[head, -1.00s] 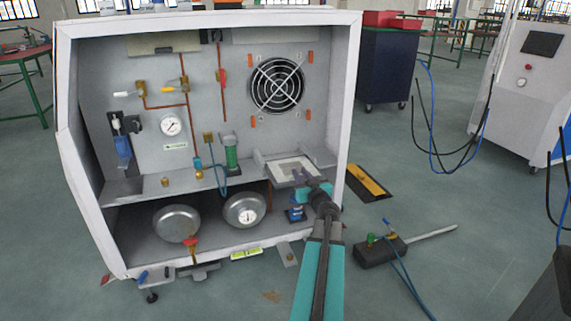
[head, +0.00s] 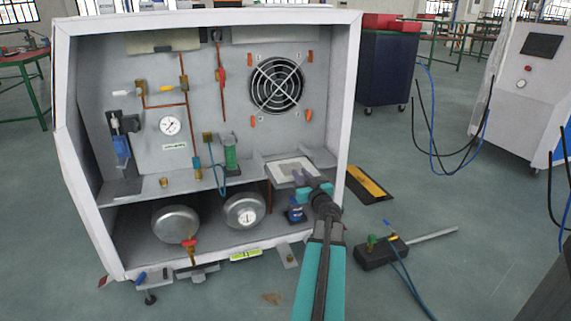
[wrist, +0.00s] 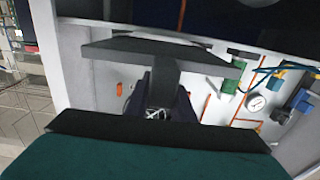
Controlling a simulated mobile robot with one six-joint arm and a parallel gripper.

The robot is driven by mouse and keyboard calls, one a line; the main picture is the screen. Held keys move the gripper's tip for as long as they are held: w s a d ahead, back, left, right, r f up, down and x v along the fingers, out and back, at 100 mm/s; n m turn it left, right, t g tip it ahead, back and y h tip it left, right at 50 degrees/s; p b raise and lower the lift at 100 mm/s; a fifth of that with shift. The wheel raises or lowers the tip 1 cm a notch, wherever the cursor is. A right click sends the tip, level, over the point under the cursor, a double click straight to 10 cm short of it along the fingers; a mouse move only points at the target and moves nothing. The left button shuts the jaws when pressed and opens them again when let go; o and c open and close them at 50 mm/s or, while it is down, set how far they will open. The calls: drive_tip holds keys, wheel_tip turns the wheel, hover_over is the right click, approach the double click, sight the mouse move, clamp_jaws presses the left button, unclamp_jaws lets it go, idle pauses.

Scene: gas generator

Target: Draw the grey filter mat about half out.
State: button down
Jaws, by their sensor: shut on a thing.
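My gripper (head: 300,178) reaches in from the front right of the open cabinet, at the pale square frame (head: 283,170) on the right-hand shelf below the fan. In the wrist view a dark grey flat piece (wrist: 110,51) with a narrow stem lies ahead, and I take it for the grey filter mat. The dark fingers (wrist: 158,102) stand on both sides of its stem and are shut on it. In the head view the mat is not clearly told apart from the frame and fingers. How far it is out cannot be told.
The fan (head: 277,86) is on the back wall above the shelf. A green cylinder (head: 231,153) stands left of the frame, and a blue can (head: 295,211) is below it. Two round tanks (head: 244,211) sit in the lower bay. A black block (head: 381,252) lies on the floor.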

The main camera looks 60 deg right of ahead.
sight(306, 182)
drive_tip(key=c, duration=1.4)
unclamp_jaws()
drive_tip(key=shift+c, duration=0.2)
drive_tip(key=shift+s+a, duration=0.1)
drive_tip(key=shift+s, duration=0.05)
drive_tip(key=shift+p+v, duration=0.4)
drive_tip(key=shift+v, duration=3.55)
drive_tip(key=shift+s+a+r+p, duration=0.1)
drive_tip(key=shift+s+a+p, duration=0.1)
drive_tip(key=shift+p, duration=0.8)
drive_tip(key=p+v, duration=0.2)
drive_tip(key=p, duration=0.3)
drive_tip(key=shift+p, duration=0.4)
drive_tip(key=p+v, duration=0.2)
drive_tip(key=p, duration=0.2)
drive_tip(key=shift+s+a+p, duration=0.2)
drive_tip(key=shift+s+p, duration=0.15)
